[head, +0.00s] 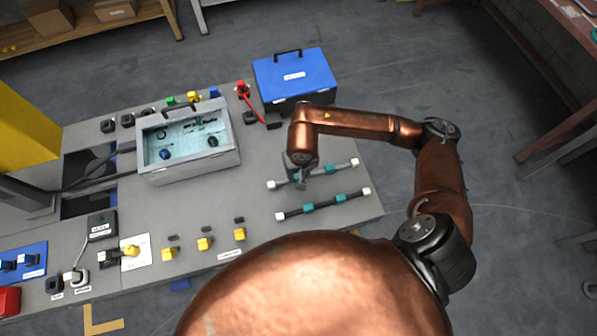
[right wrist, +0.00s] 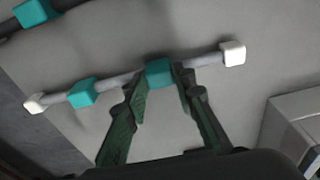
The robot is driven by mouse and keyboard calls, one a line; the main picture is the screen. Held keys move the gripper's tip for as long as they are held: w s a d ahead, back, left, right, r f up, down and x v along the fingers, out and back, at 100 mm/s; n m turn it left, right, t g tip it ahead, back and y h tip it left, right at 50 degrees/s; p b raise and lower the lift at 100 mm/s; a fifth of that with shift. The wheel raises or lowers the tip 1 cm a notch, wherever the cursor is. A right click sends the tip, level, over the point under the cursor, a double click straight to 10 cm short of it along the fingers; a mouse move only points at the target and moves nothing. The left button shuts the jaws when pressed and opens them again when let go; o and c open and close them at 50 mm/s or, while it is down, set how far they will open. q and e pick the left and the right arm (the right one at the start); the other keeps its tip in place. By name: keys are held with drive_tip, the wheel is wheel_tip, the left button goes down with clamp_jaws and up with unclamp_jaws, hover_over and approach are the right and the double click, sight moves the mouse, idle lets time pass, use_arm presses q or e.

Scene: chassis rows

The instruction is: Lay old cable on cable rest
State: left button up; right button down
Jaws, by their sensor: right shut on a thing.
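A grey cable (head: 342,166) with white end blocks and teal pieces lies at the right of the grey bench. A darker cable (head: 328,202) with white ends and teal pieces lies nearly parallel, nearer me. My right gripper (head: 301,182) is over the left part of the grey cable. In the right wrist view its fingers (right wrist: 162,92) are shut at a teal piece (right wrist: 160,73) of the grey cable (right wrist: 120,80). I cannot tell whether the cable is lifted, or which part is the cable rest. My left gripper is not in view.
An open grey case (head: 190,172) stands left of the cables. A blue toolbox (head: 294,74) stands behind them, next to a red cable (head: 250,100). Yellow pieces (head: 204,244) line the bench's front. The bench's right edge is close to the cables' ends.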

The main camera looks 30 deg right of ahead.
drive_tip(key=shift+f, duration=0.45)
drive_tip(key=c, duration=1.5)
unclamp_jaws()
drive_tip(key=shift+r, duration=0.1)
drive_tip(key=shift+c, duration=0.2)
drive_tip(key=o, duration=0.8)
drive_tip(key=shift+b, duration=0.3)
drive_tip(key=shift+r+p, duration=1.3)
drive_tip(key=shift+r, duration=2.2)
